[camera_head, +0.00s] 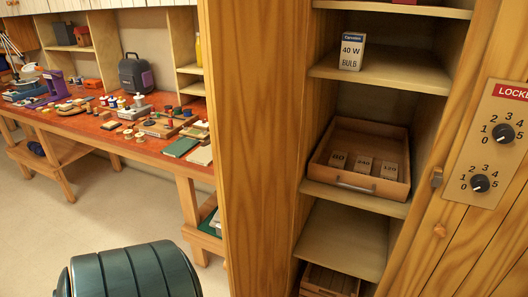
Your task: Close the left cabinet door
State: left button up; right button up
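A tall wooden cabinet stands open at the right, with its shelves (385,70) in plain sight. The wooden panel (255,140) on the left side of the opening looks like the left door, swung open toward me; its hinges and handle are not clear to see. The right door (455,235) carries a panel with two black dials and a small latch, and its right part is cut off by the frame. Neither of my grippers is in view.
The shelves hold a bulb box (352,51) and a wooden drawer-like tray (392,187) with small blocks. A dark green ribbed rounded object (130,273) stands at the bottom left. A cluttered workbench (150,150) runs along the left. Bare floor (40,230) lies before it.

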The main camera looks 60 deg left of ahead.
aim_at(253, 51)
jog(key=k+j+u, duration=0.2)
jog(key=j, duration=0.45)
jog(key=j+u, duration=0.15)
jog(key=j, duration=0.45)
jog(key=k+j+u, duration=0.2)
jog(key=j, duration=0.5)
jog(key=i+l, duration=0.05)
